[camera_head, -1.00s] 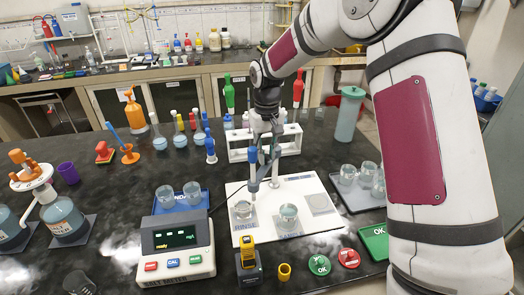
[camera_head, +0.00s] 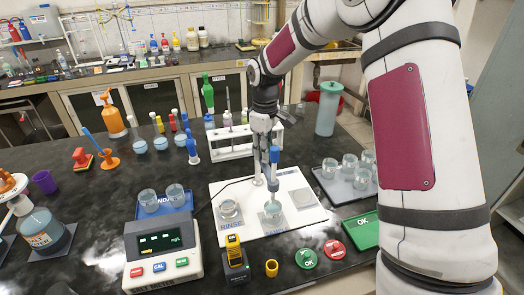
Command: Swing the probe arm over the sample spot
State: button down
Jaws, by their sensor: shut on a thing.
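The white probe stand board (camera_head: 296,175) shows at the middle, with a rinse beaker (camera_head: 229,210) on its left spot and a sample beaker (camera_head: 272,213) on its middle spot. The blue-and-grey probe (camera_head: 274,170) hangs upright, its lower end at the sample beaker's mouth; whether the tip is inside is too small to tell. My gripper (camera_head: 266,146) comes down from behind and is shut on the probe arm near the probe's top. The fingers hide most of the arm.
A meter (camera_head: 161,250) stands front left of the board, with a blue tray (camera_head: 150,215) of beakers behind it. A grey tray (camera_head: 345,190) with several beakers is at the right. A white rack (camera_head: 229,144) stands behind. A green OK plate (camera_head: 362,231) lies front right.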

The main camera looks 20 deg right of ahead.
dwell(0.4)
jog(key=c, duration=1.4)
grip_release()
notch_tip(320, 180, up, 12)
jog(key=shift+r, duration=0.1)
jog(key=shift+s, duration=0.1)
jog(key=s+r+m+t, duration=0.25)
jog(key=s+r, duration=0.25)
jog(key=s, duration=0.6)
jog(key=s+r+m+t, duration=0.1)
jog(key=s+r+m, duration=0.4)
jog(key=s, duration=1)
jog(key=s+f+m+t, duration=0.1)
jog(key=s, duration=0.2)
jog(key=s+f+t, duration=0.1)
jog(key=s, duration=0.2)
jog(key=shift+m, duration=0.25)
